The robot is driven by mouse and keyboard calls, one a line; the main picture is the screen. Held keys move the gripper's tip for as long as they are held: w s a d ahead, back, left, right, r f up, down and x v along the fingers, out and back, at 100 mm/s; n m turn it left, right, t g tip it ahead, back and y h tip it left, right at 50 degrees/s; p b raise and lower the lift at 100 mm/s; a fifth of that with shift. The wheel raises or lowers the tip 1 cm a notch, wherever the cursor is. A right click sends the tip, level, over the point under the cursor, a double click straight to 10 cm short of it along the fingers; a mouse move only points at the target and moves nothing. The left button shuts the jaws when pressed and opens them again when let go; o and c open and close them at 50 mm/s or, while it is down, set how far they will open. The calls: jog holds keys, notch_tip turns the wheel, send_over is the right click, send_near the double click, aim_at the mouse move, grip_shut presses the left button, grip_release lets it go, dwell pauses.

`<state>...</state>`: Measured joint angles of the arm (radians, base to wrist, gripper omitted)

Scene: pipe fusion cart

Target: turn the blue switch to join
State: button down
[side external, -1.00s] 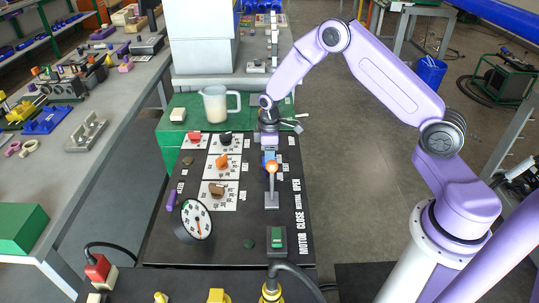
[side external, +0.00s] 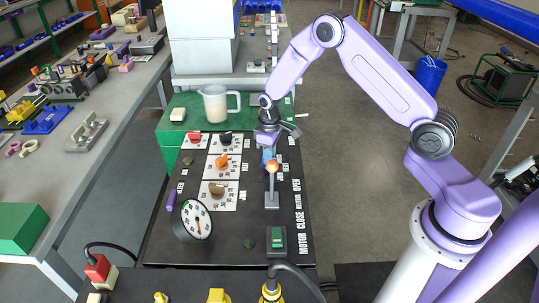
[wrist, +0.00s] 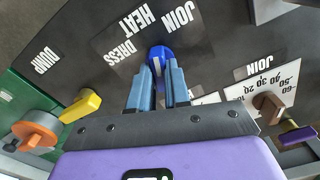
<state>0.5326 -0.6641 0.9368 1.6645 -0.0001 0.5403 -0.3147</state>
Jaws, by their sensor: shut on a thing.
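The blue switch (wrist: 160,54) sits on the dark panel at the upper middle of the wrist view. White labels JOIN (wrist: 179,15), HEAT (wrist: 146,22) and DRESS (wrist: 122,51) lie around its upper left. My gripper (wrist: 160,70) has its two blue-grey fingers on either side of the switch's near part, shut on it. The fingers hide part of the switch, and I cannot tell exactly which label it points to. In the side view my gripper (side external: 269,156) points down at the panel's right part, and the switch is largely hidden there.
An orange-tipped lever (side external: 272,167) stands just in front of my gripper. Black (side external: 225,138), orange (side external: 221,161) and brown (side external: 217,190) knobs are to the left. A round gauge (side external: 195,220) and a green switch (side external: 277,238) are nearer. A jug (side external: 216,104) stands behind.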

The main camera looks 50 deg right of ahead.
jog(key=m, duration=0.5)
jog(key=shift+m, duration=0.4)
dwell(0.4)
jog(key=c, duration=1.1)
grip_release()
jog(key=shift+r, duration=0.1)
notch_tip(320, 180, up, 17)
jog(key=shift+r, duration=0.15)
